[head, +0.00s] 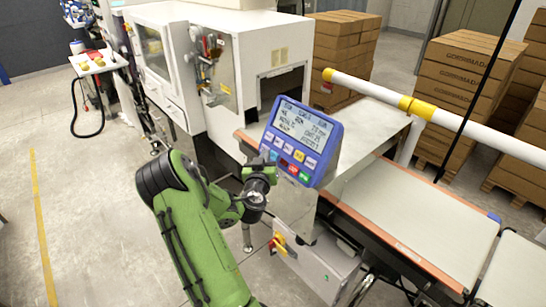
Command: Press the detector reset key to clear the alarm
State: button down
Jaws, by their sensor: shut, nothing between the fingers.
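The blue control panel (303,138) stands tilted at the near end of the belt, with a lit grey screen (302,127) on its upper part. The screen's text is too small to read surely. Below the screen are rows of small keys, including a red key (293,168) and a green key (304,177). I cannot read which one is the reset key. My gripper (264,166) is shut and empty, at the panel's lower left corner. Its dark wrist hides part of that corner, and I cannot tell whether the fingertips touch the panel.
A white belt (415,218) runs to the lower right, with a white and yellow rail (450,120) above it. A box with a red and yellow switch (279,243) sits below the panel. A white machine (215,60) stands behind.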

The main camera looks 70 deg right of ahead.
jog(key=shift+w+a, duration=0.1)
jog(key=shift+w+a+r+b, duration=0.3)
jog(key=shift+a+r, duration=0.1)
jog(key=shift+a, duration=0.25)
jog(key=shift+w+a+r+b, duration=0.3)
jog(key=shift+a+r, duration=0.05)
jog(key=shift+a, duration=0.3)
jog(key=shift+w+a+r+b, duration=0.3)
jog(key=shift+a+r, duration=0.1)
jog(key=shift+a, duration=0.25)
jog(key=shift+w+a+r+b, duration=0.35)
jog(key=shift+w+a+r, duration=0.1)
jog(key=shift+a, duration=0.35)
jog(key=shift+w+a+r+b, duration=0.35)
jog(key=shift+a+r, duration=0.1)
jog(key=shift+a, duration=0.3)
jog(key=shift+w+a+r+b, duration=0.3)
jog(key=shift+w+a+r, duration=0.15)
jog(key=shift+a, duration=0.35)
